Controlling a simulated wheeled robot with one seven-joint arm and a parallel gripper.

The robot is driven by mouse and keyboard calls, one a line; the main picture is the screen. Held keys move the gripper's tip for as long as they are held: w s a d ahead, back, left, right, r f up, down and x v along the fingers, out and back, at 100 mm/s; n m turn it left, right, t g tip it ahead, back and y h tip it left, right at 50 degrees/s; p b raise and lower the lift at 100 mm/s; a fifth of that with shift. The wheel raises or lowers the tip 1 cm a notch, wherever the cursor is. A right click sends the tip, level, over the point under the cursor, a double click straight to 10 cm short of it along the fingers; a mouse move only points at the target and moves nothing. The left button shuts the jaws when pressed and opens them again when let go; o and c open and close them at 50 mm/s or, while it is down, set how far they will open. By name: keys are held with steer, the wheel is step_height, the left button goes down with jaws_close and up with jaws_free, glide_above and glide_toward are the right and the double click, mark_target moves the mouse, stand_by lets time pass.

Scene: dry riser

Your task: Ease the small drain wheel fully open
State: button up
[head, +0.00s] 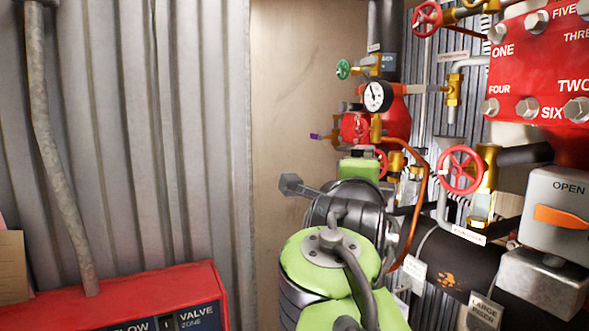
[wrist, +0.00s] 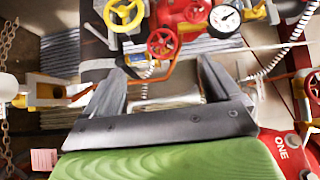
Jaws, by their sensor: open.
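Several handwheels show, and I cannot read a label that settles which is the drain wheel. A small red wheel (head: 381,163) sits low behind my arm in the head view, partly hidden. In the wrist view a small red wheel (wrist: 162,43) stands just beyond and between my fingertips, seemingly untouched. I cannot be sure that these two are the same. My gripper (wrist: 160,72) is open and empty, its two dark fingers spread wide. In the head view my green and grey arm hides much of the lower pipework.
A larger red wheel (head: 461,170) sits right of my arm, and a green wheel (head: 343,69) by the pressure gauge (head: 377,96). A yellow wheel (wrist: 123,12) is at the wrist view's top. A copper pipe (head: 424,200) curves close beside my arm. A red box (head: 130,300) stands lower left.

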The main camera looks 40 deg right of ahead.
steer(key=p+x, duration=0.1)
steer(key=x, duration=0.3)
steer(key=p+x, duration=0.1)
steer(key=x, duration=0.4)
steer(key=s+p+x, duration=0.1)
steer(key=p+x, duration=0.1)
steer(key=x, duration=0.3)
steer(key=shift+w+d+r, duration=0.1)
steer(key=shift+d+r, duration=0.2)
steer(key=shift+d, duration=0.15)
steer(key=shift+w+d+f, duration=0.1)
steer(key=shift+w+d, duration=0.2)
steer(key=shift+w, duration=0.05)
steer(key=shift+s+a, duration=0.1)
steer(key=shift+s, duration=0.05)
steer(key=shift+c, duration=1.2)
steer(key=c, duration=0.7)
